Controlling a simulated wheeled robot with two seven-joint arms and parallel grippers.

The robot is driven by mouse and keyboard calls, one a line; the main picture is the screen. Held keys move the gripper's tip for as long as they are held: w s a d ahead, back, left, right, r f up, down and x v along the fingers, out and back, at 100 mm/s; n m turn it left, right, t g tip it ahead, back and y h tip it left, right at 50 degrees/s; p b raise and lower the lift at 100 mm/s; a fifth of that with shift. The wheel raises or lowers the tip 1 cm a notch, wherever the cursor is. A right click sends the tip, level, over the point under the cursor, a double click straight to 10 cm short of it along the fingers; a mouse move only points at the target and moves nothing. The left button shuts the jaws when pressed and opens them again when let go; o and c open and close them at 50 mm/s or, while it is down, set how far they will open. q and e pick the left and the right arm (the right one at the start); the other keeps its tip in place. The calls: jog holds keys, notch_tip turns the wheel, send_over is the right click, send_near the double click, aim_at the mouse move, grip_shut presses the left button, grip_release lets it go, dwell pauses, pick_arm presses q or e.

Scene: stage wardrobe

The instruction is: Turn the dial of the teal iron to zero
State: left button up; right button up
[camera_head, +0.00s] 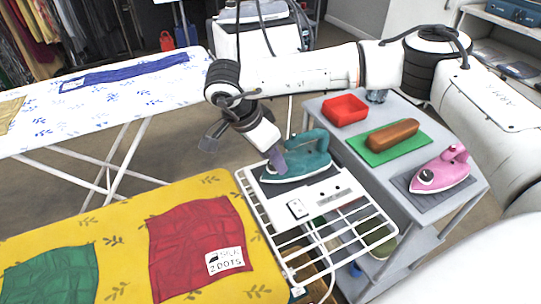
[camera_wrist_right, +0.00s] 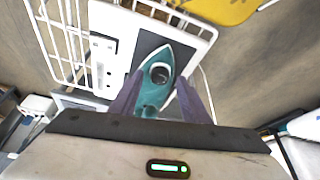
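The teal iron (camera_head: 308,160) lies on a dark pad on a white plate at the end of the yellow ironing board. In the right wrist view the iron (camera_wrist_right: 172,56) shows from above, with a round dark dial (camera_wrist_right: 160,74) on it. My right gripper (camera_head: 277,160) points down at the iron in the head view. In the right wrist view its two purple-grey fingers (camera_wrist_right: 160,80) are apart, one on each side of the dial, with nothing visibly gripped. Whether they touch the iron, and the dial's setting, I cannot tell. My left gripper is in neither view.
A wire rack (camera_head: 340,231) surrounds the plate. The yellow board carries red cloth (camera_head: 198,240) and green cloth (camera_head: 50,277).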

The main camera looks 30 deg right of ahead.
jog(key=v, duration=1)
jog(key=shift+r+b, duration=0.15)
jog(key=shift+b, duration=0.3)
